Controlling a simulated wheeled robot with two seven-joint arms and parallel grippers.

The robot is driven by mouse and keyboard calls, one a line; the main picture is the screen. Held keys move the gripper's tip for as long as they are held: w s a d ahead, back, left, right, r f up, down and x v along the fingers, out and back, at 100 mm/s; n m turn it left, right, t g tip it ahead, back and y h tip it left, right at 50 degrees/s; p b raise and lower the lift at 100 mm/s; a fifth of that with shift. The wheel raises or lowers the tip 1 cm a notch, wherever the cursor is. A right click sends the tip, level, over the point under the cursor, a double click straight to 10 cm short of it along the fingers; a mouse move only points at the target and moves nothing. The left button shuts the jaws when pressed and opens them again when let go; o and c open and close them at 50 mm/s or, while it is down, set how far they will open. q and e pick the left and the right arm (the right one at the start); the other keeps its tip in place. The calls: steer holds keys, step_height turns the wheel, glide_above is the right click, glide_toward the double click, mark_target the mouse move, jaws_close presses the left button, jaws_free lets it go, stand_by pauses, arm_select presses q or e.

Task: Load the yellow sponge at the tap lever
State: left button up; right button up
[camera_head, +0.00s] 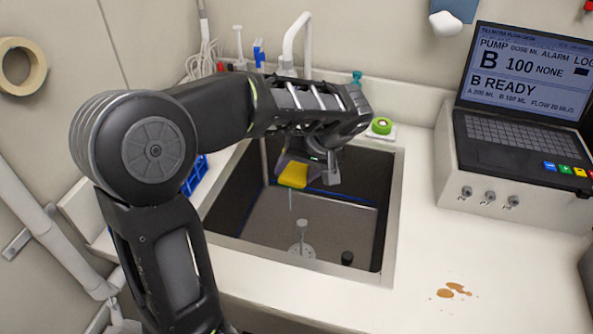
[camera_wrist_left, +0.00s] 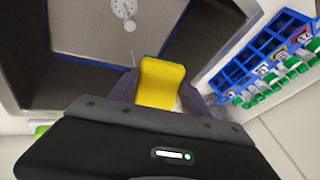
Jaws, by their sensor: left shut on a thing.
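The yellow sponge (camera_head: 293,173) with a green side is held between the fingertips of my left gripper (camera_head: 309,168), above the dark sink. In the left wrist view the sponge (camera_wrist_left: 160,84) sits between the two fingers of my left gripper (camera_wrist_left: 160,92), which is shut on it. The white tap (camera_head: 291,42) rises behind the sink, partly hidden by my left arm. A small blue lever-like piece (camera_head: 259,54) stands left of the tap; I cannot tell if it is the tap lever. A thin stream or line shows below the sponge. My right gripper is not in view.
The sink (camera_head: 335,222) has a drain and a small black item at its bottom. A blue rack with green-capped tubes (camera_wrist_left: 262,68) stands beside it. A pump console (camera_head: 520,110) is at the right. Brown spill spots (camera_head: 453,290) mark the counter, otherwise clear there.

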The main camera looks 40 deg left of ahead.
mark_target(293, 163)
arm_select(q)
steer(key=w+a+f+p, duration=0.2)
steer(key=w+a+p, duration=0.1)
steer(key=w+a, duration=0.6)
steer(key=shift+w+a+f, duration=0.15)
steer(key=shift+w+f, duration=0.2)
steer(key=shift+w, duration=0.05)
stand_by(0.4)
stand_by(0.4)
steer(key=shift+s+d+b, duration=2.2)
steer(key=shift+s+d, duration=0.55)
steer(key=shift+s, duration=0.2)
